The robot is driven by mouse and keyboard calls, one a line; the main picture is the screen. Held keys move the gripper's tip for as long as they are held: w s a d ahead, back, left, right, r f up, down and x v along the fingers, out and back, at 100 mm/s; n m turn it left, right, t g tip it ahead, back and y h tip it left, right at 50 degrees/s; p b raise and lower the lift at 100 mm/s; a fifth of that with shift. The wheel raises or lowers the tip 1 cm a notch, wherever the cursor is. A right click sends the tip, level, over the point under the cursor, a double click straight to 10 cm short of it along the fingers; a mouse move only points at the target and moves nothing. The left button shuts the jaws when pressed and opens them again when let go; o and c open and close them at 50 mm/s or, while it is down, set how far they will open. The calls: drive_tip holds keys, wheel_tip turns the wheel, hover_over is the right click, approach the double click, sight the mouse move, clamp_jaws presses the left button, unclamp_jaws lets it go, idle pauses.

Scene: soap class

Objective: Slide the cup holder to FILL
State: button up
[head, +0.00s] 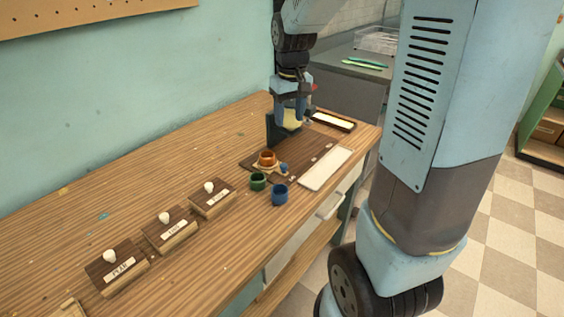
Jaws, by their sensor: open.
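The cup holder (261,169) is a small light-wood piece on a dark wooden board (300,158), near the board's front left end. An orange-brown cup (267,158) sits on it, and a small blue knob (283,168) shows at its right side. Small white labels lie along the board's front edge, too small to read, so I cannot tell which is FILL. My gripper (293,122) is open and points down near the board's far end, beyond and above the cup holder and apart from it. A pale yellow thing (292,118) shows at the fingers; whether they touch it is unclear.
A dark upright block (271,128) stands beside my gripper. A green cup (258,181) and a blue cup (280,195) stand close in front of the holder. A white strip (325,168) lies at the table's right edge. Three labelled knob blocks (170,229) stand to the left.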

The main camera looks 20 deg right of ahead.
drive_tip(key=g, duration=0.1)
hover_over(284, 165)
wheel_tip(284, 165, down, 5)
wheel_tip(284, 165, down, 14)
drive_tip(key=shift+f, duration=0.1)
idle(0.4)
clamp_jaws()
idle(0.4)
